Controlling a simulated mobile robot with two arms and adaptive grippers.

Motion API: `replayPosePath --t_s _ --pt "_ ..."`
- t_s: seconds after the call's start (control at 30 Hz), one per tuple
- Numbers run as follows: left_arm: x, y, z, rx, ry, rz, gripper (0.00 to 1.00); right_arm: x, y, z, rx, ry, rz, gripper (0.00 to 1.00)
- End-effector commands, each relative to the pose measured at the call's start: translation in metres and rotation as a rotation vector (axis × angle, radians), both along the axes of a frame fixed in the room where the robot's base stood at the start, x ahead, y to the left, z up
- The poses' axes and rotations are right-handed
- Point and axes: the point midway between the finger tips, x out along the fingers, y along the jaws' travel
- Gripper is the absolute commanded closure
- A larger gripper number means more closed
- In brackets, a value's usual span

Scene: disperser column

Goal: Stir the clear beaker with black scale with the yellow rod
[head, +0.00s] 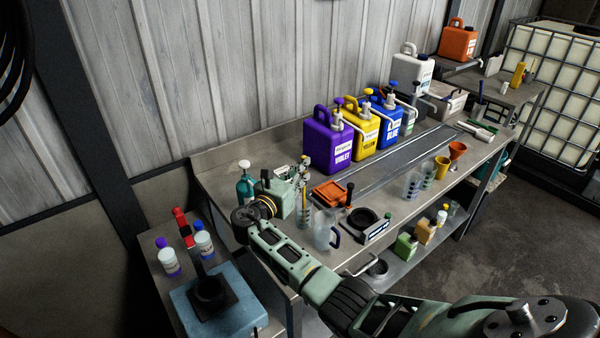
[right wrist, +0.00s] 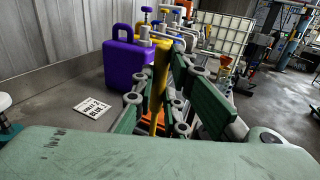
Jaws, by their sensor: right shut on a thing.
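My right gripper (head: 304,178) is over the left part of the steel bench. In the right wrist view its fingers (right wrist: 168,95) are shut on the yellow rod (right wrist: 160,80), which stands nearly upright between them. A clear beaker with dark scale marks (head: 304,213) stands just below the gripper, partly hidden. I cannot tell whether the rod's lower end is inside it. More clear beakers with scale marks (head: 412,184) stand farther right, their scale colours hard to tell. My left gripper is not in view.
A clear jug with a dark handle (head: 324,236), an orange tray (head: 328,192) and a black-topped device (head: 364,222) stand close by. Violet (head: 325,143), yellow (head: 358,133) and blue (head: 388,128) dispensers line the back. A teal bottle (head: 245,186) stands left of the gripper.

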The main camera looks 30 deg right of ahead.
Motion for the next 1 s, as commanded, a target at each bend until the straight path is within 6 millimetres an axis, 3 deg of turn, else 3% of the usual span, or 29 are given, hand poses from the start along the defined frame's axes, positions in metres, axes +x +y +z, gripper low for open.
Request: replayPosePath --t_s 0.17,0.5,1.0 --pt "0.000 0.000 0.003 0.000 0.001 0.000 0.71 0.000 0.000 0.004 0.000 -0.001 0.000 1.00" --pt "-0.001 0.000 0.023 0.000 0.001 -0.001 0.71 0.000 0.000 0.031 0.000 -0.002 0.000 1.00" --pt "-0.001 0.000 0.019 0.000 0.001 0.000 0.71 0.000 0.000 0.069 0.000 -0.004 -0.001 1.00"
